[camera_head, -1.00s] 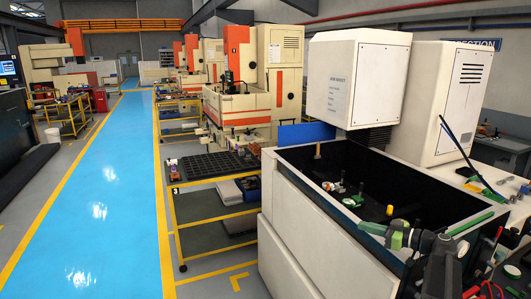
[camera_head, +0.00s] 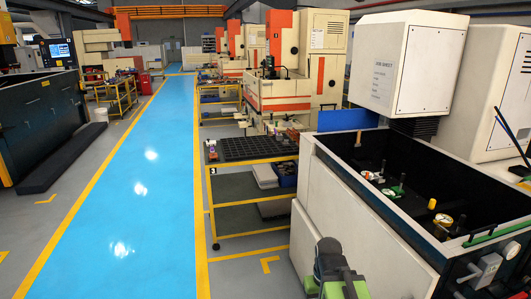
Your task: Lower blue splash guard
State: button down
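A flat blue panel (camera_head: 346,119), which looks like the blue splash guard, stands upright at the far end of the machine's tank. It rises above the tank rim, beside the white machine head. My gripper (camera_head: 328,262) seems to be at the dark end of my green and grey arm, low in the picture in front of the tank's white side. It is well apart from the blue panel. Its fingers cannot be made out, and nothing held can be seen.
The open black tank (camera_head: 335,155) holds several small fixtures (camera_head: 389,192). A grey box (camera_head: 486,268) sticks out at its near right corner. A yellow-framed shelf cart (camera_head: 238,162) stands left of the tank. The blue floor lane (camera_head: 150,200) on the left is clear.

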aim_at(347, 118)
jog(key=u, duration=0.45)
jog(key=i, duration=3.7)
jog(key=z, duration=0.4)
jog(key=k, duration=0.7)
jog(key=z, duration=0.2)
jog(key=i, duration=0.75)
jog(key=u, duration=0.05)
